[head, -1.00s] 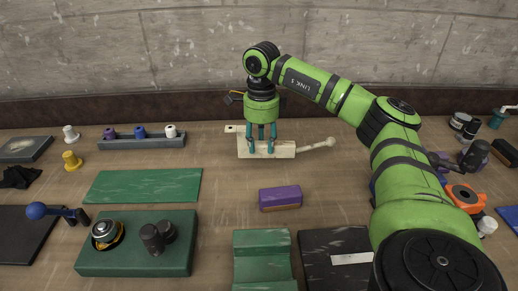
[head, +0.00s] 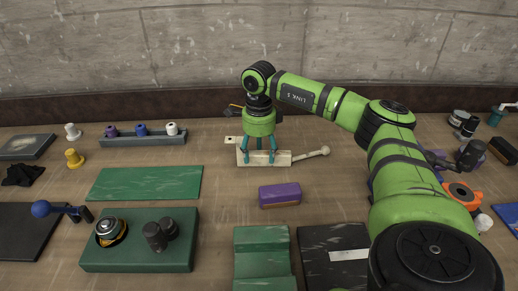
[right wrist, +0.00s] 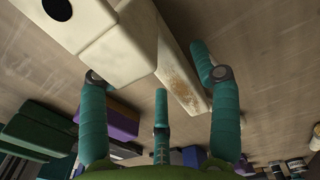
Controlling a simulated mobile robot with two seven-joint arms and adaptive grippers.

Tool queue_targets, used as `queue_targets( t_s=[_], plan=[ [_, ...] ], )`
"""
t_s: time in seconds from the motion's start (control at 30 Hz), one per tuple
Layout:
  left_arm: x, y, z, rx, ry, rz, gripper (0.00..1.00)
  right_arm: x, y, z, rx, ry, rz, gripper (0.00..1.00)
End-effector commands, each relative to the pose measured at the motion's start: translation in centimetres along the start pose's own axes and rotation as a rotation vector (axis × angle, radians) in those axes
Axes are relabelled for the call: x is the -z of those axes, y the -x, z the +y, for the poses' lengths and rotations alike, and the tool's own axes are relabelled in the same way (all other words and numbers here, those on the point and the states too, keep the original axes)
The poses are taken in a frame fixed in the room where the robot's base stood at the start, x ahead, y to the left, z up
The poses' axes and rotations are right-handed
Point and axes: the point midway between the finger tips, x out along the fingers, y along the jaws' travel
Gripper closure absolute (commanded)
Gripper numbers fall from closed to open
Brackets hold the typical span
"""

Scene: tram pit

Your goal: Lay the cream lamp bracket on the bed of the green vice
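The cream lamp bracket (head: 280,159), a boxy body with a thin rod ending in a ball, lies at the back middle of the wooden bench. It also shows in the right wrist view (right wrist: 115,45), where its holed block is at the upper left. My right gripper (head: 259,160) is directly over it, fingers pointing down and spread around the body. The right wrist view shows the three fingers (right wrist: 160,95) apart, so it looks open. The green stepped block (head: 262,257) at the front middle looks like the vice; its lower end is cut off. My left gripper is not in view.
A purple block (head: 279,196) lies between the bracket and the stepped block. A green sheet (head: 145,184) and a dark green fixture (head: 140,258) are at left. A black plate (head: 335,252) is right of the stepped block. A spool rack (head: 143,140) stands behind.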

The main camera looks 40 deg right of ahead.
Motion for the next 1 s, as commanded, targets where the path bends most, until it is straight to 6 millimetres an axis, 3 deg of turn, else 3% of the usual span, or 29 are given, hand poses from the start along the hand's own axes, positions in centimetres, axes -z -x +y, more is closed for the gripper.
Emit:
queue_targets(
  t_s=[0.33,0.7,1.0],
  plan=[
    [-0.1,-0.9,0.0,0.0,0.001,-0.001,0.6,0.0,-0.3,0.0,0.001,0.0,-0.002,0.36],
    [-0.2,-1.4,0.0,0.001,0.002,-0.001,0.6,-0.1,6.0,0.0,0.002,0.001,-0.003,0.36],
    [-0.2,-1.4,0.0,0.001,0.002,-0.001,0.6,0.0,7.1,0.0,0.0,0.001,0.0,0.36]
  ],
)
